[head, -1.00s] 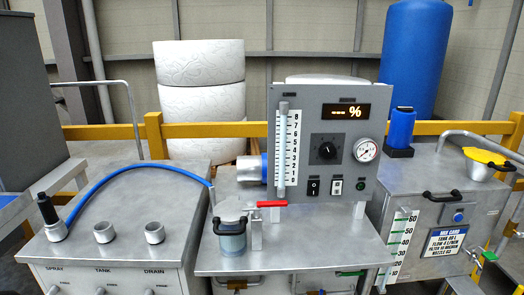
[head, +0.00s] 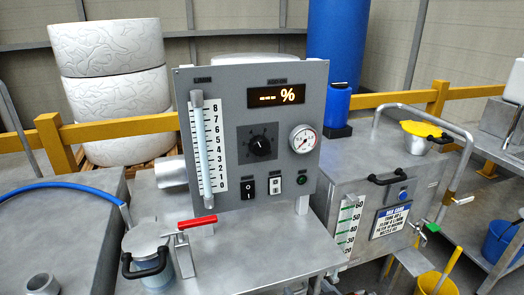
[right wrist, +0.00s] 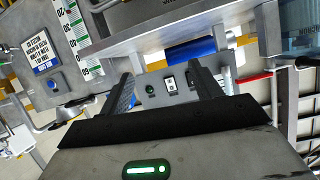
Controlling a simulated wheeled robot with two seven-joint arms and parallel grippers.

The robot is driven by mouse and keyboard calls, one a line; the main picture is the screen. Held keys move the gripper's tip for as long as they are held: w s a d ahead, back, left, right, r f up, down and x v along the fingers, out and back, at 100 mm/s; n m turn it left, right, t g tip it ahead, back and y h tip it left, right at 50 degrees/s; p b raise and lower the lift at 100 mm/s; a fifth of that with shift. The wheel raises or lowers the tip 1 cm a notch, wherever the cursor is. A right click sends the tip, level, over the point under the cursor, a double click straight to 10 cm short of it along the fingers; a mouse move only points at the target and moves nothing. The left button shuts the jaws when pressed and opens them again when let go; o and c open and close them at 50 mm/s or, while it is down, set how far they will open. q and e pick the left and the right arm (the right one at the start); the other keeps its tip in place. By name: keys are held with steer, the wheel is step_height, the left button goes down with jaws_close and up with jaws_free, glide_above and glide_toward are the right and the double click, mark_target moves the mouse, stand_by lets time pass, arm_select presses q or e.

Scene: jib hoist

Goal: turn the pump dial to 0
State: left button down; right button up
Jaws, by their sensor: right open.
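The pump dial (head: 260,146) is a black round knob on a dark square plate in the middle of the grey control panel (head: 212,75). A pale mark shows on the knob, but its setting is too small to read. The display (head: 276,95) above shows dashes and a percent sign. My right gripper (right wrist: 160,72) is open in the right wrist view, with nothing seen between its fingers but the distant panel switches. I cannot make out the dial there. Neither gripper can be made out in the head view.
A level gauge (head: 208,150) stands left of the dial and a pressure gauge (head: 303,139) right.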

mark_target(261, 147)
steer(key=w+a+r+m+t+y+b, duration=0.1)
steer(key=w+a+r+t, duration=0.2)
steer(key=r, duration=0.7)
steer(key=w+a+r+t+b, duration=0.1)
steer(key=w+a+r+t, duration=0.2)
steer(key=r, duration=0.7)
steer(key=shift+g, duration=0.7)
steer(key=x, duration=0.5)
steer(key=p+x, duration=0.1)
steer(key=x, duration=0.9)
steer(key=shift+d+r+p, duration=0.15)
steer(key=shift+d+p, duration=0.25)
steer(key=shift+x, duration=1)
steer(key=c, duration=1)
